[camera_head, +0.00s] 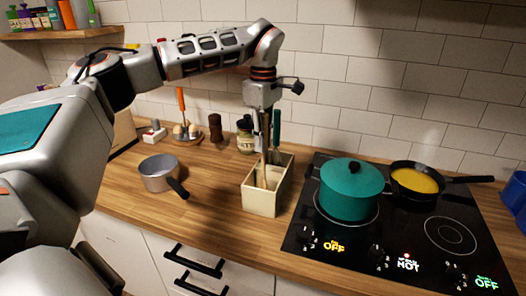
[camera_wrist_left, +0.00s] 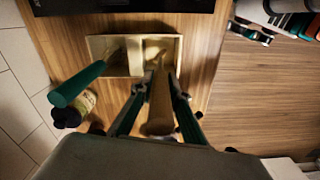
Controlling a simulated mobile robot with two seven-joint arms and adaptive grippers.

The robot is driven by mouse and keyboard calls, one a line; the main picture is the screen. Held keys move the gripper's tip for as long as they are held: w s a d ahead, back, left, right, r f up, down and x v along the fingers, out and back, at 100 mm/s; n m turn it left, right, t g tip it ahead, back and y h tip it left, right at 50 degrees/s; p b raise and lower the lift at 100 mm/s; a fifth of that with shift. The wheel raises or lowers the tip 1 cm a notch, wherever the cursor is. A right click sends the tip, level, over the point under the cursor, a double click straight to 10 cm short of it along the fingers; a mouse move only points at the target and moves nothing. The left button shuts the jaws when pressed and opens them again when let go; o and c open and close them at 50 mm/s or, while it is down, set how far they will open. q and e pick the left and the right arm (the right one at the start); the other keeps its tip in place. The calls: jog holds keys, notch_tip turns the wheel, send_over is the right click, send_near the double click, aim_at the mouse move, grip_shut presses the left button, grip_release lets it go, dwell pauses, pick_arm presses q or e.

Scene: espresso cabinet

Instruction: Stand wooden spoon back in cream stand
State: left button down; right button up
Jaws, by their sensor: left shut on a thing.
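The cream stand (camera_head: 260,202) is an open box on the wooden counter, left of the hob. A divider (camera_wrist_left: 134,55) splits it into two compartments in the left wrist view. My left gripper (camera_head: 267,140) is above the stand, pointing down, and shut on the wooden spoon (camera_wrist_left: 160,103). The spoon's lower end reaches into the stand's opening, on the right compartment's side in the wrist view. I cannot tell whether it touches the bottom. A green-handled utensil (camera_wrist_left: 78,84) stands tilted in the other compartment. My right gripper is not in view.
A teal pot (camera_head: 350,190) and a pan with yellow food (camera_head: 416,181) sit on the black hob to the right. A grey saucepan (camera_head: 160,173) is on the left. A jar (camera_head: 245,136) and pepper mill (camera_head: 215,128) stand behind. The counter between saucepan and stand is clear.

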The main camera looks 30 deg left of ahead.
pick_arm(q)
jog(key=shift+f, duration=1.9)
jog(key=c, duration=1.9)
grip_release()
notch_tip(320, 180, up, 12)
jog(key=shift+r, duration=0.1)
